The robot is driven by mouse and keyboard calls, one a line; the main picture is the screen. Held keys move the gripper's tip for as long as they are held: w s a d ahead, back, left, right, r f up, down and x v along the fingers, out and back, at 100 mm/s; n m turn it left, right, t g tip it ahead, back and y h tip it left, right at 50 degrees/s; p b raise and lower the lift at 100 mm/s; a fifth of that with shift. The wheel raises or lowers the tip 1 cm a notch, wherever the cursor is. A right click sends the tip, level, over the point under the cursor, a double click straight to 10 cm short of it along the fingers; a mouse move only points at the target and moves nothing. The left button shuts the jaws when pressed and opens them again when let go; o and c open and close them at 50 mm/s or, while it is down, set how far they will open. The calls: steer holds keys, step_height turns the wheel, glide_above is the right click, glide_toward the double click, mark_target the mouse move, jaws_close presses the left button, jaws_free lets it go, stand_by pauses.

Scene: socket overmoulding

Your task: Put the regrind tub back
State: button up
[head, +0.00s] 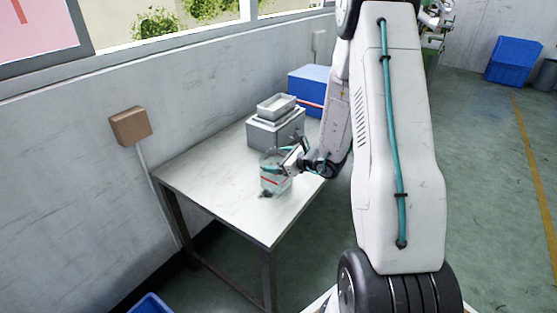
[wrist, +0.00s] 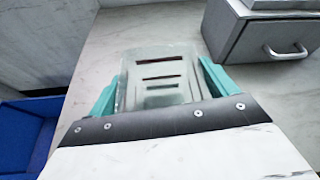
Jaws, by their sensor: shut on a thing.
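The regrind tub (head: 275,182) is a clear, pale see-through container with a red line on its side. It is at my gripper (head: 290,162) near the front right edge of the white table (head: 215,195). In the wrist view the tub (wrist: 160,68) sits between the two teal fingers of my gripper (wrist: 158,88), which are shut on it. It shows dark slots or marks on its face. I cannot tell whether its base touches the table top. Something small and dark lies at its foot in the head view.
A grey box with a handle (wrist: 262,40) stands behind the tub, with a tray (head: 276,106) on top. A blue bin (head: 308,88) is behind it. Another blue bin (wrist: 22,135) is on the floor at left. The table's left part is clear.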

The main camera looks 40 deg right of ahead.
steer(key=o, duration=1.9)
steer(key=v, duration=1.2)
steer(key=s+a+r+n+g+y, duration=0.35)
steer(key=a+r+n, duration=0.45)
steer(key=a, duration=0.4)
steer(key=s+a+r+n+g+y, duration=0.2)
steer(key=s+a+r+n+g, duration=0.25)
steer(key=a+r+n, duration=0.4)
steer(key=s+a+r+n+g+h, duration=0.1)
steer(key=s+a+n+g+h, duration=0.4)
steer(key=s+n, duration=0.4)
steer(key=s+d+r+n+t+h, duration=0.1)
steer(key=s+d+r+n+h, duration=0.2)
steer(key=s, duration=0.4)
steer(key=shift+d+n+t+h, duration=0.15)
steer(key=shift+n+t+h, duration=0.15)
steer(key=shift+n+h, duration=0.6)
steer(key=shift+s+r, duration=0.1)
